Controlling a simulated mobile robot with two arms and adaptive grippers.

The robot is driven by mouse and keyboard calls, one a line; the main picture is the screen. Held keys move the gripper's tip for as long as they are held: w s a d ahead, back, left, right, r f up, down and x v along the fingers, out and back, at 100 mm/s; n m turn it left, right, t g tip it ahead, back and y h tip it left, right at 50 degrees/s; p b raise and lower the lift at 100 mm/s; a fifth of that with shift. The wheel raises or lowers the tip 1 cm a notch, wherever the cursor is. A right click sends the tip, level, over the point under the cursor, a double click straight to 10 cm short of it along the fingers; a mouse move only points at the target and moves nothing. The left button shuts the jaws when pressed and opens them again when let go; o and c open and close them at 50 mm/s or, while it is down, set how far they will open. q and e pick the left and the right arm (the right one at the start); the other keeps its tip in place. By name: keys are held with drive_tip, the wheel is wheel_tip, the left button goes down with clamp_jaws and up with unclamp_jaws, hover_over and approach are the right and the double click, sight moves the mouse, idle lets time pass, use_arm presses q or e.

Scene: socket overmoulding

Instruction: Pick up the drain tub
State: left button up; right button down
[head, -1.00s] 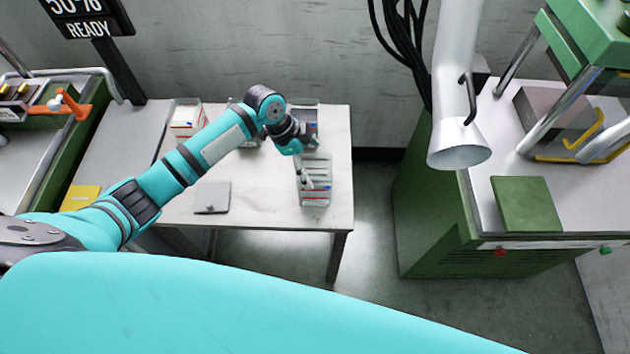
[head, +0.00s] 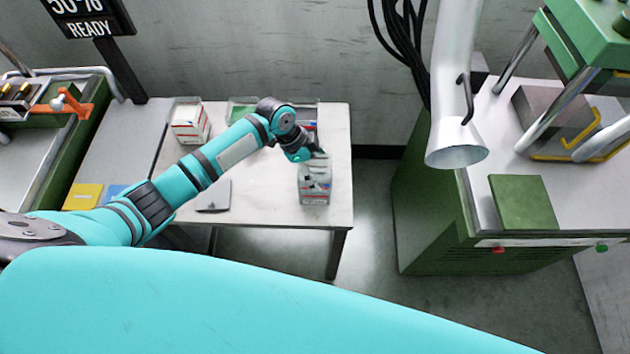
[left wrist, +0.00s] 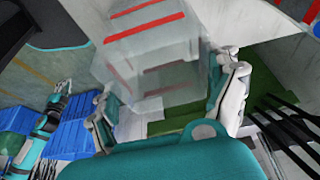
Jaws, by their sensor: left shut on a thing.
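The drain tub seems to be the clear tub with red stripes (head: 315,191) at the front right of the white table. My left gripper (head: 314,160) reaches down to its upper end and is shut on it. In the left wrist view the see-through tub (left wrist: 150,62) sits between the two fingers of my left gripper (left wrist: 168,105), one on each side. The fingertips are partly hidden. I cannot tell whether the tub touches the table. My right gripper is not in view.
On the white table (head: 260,205) stand a tub with red and white contents (head: 189,122) and a green-looking tub (head: 241,110) at the back. A flat grey plate (head: 214,195) lies left of the held tub. A green press (head: 440,210) stands to the right, past a floor gap.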

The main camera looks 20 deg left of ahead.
use_arm(q)
drive_tip(key=shift+r, duration=0.1)
drive_tip(key=s+a+r+b, duration=0.5)
drive_tip(key=s+a, duration=0.4)
drive_tip(key=s, duration=0.4)
drive_tip(key=w+d+r+n+t+y, duration=0.1)
drive_tip(key=w+d+r+n+y, duration=0.1)
drive_tip(key=r+n, duration=0.5)
drive_tip(key=w+d+r+n+t+y, duration=0.2)
drive_tip(key=w+r+n, duration=0.3)
drive_tip(key=r+n, duration=0.2)
wheel_tip(320, 180, up, 2)
drive_tip(key=shift+d+r+n, duration=0.1)
drive_tip(key=shift+d+n, duration=0.3)
